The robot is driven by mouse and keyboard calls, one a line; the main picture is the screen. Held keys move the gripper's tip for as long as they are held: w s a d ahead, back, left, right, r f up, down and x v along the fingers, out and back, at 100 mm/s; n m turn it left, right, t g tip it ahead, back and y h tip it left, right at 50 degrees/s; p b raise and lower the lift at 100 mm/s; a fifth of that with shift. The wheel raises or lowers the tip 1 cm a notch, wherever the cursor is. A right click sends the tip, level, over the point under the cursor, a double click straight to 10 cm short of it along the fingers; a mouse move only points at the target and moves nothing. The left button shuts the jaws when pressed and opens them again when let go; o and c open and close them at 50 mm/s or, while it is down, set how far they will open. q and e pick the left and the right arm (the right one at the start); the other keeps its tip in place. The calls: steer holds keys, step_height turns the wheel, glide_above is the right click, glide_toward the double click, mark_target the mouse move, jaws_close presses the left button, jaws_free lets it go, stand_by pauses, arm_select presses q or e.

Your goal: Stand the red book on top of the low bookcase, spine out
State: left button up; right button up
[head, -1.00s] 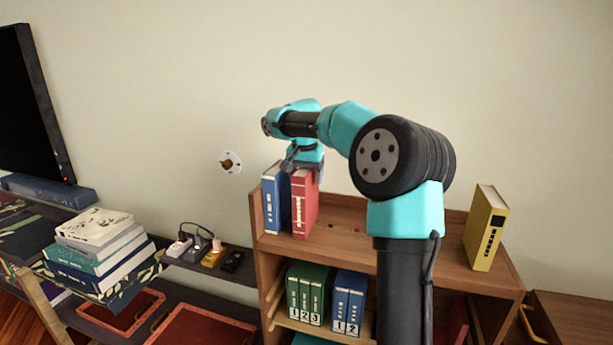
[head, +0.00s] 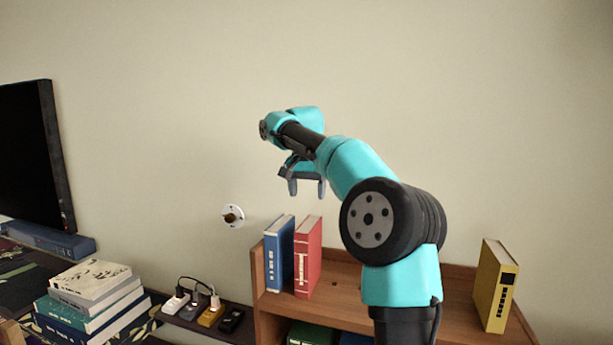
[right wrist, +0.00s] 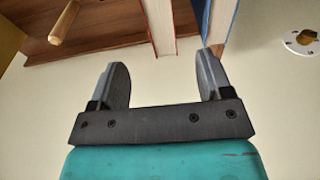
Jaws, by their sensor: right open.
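The red book (head: 308,262) stands upright on top of the low bookcase (head: 345,287), its lettered spine facing out toward me. It is just right of a blue book (head: 279,262). My right gripper (head: 307,188) is open and empty, in the air above the red book and apart from it. In the right wrist view, the open fingers (right wrist: 163,72) have nothing between them; the red book (right wrist: 186,18) and the blue book (right wrist: 221,18) show beyond the fingertips. My left gripper is not in view.
A power strip with plugs (head: 204,308) and a book stack (head: 88,298) are at left. A round wall fitting (head: 233,216) is nearby.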

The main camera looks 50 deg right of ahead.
steer(key=shift+s+a+r, duration=0.1)
steer(key=shift+a+r, duration=0.05)
steer(key=shift+r, duration=0.95)
steer(key=shift+a+r, duration=0.15)
steer(key=shift+r, duration=0.9)
